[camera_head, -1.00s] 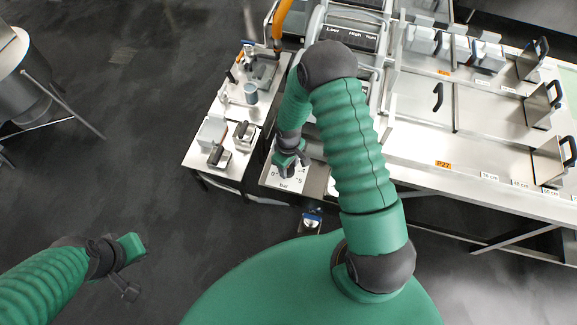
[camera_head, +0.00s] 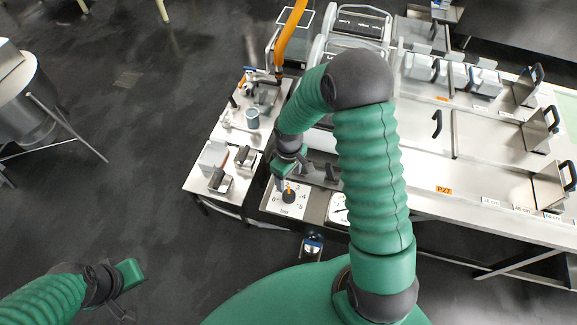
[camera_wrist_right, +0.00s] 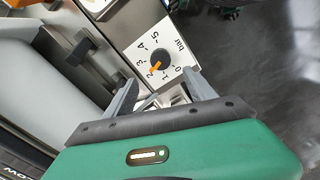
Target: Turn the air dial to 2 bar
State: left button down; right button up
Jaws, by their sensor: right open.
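The air dial (camera_head: 289,197) is a dark round knob with an orange pointer on a white plate marked "bar". In the right wrist view the dial (camera_wrist_right: 160,63) shows its pointer directed at about the 2 mark. My right gripper (camera_head: 281,181) is just behind the dial in the head view, apart from the knob. Its fingers (camera_wrist_right: 163,98) are spread and empty in the right wrist view, with the dial beyond them. My left gripper (camera_head: 124,300) hangs over the floor at the lower left, far from the dial; its fingers are indistinct.
A second white gauge (camera_head: 338,209) sits right of the dial, partly behind my arm. A side table (camera_head: 205,182) with small devices stands to the left. The long metal bench (camera_head: 430,165) extends right. Dark levers (camera_head: 331,172) stand behind the dial.

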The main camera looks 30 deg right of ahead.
notch_tip(320, 180, up, 6)
send_over(289, 194)
jog(key=shift+w, duration=0.2)
jog(key=shift+o, duration=0.2)
jog(key=m+p, duration=0.1)
jog(key=m, duration=0.1)
jog(key=s+a+m+p, duration=0.1)
jog(key=m, duration=0.1)
jog(key=m+p, duration=0.2)
jog(key=m, duration=0.1)
jog(key=shift+s+a+f+g+y, duration=0.1)
jog(key=shift+s+a+g+y, duration=0.2)
jog(key=shift+g, duration=0.1)
jog(key=f+m, duration=0.4)
jog(key=f, duration=0.1)
jog(key=w+d+f+m+p, duration=0.1)
jog(key=f+m, duration=0.3)
jog(key=f, duration=0.2)
jog(key=f+m+p, duration=0.1)
jog(key=f+m, duration=0.3)
jog(key=f, duration=0.2)
jog(key=shift+w+d+t, duration=0.15)
jog(key=shift+d+t, duration=0.15)
jog(key=shift+t, duration=0.1)
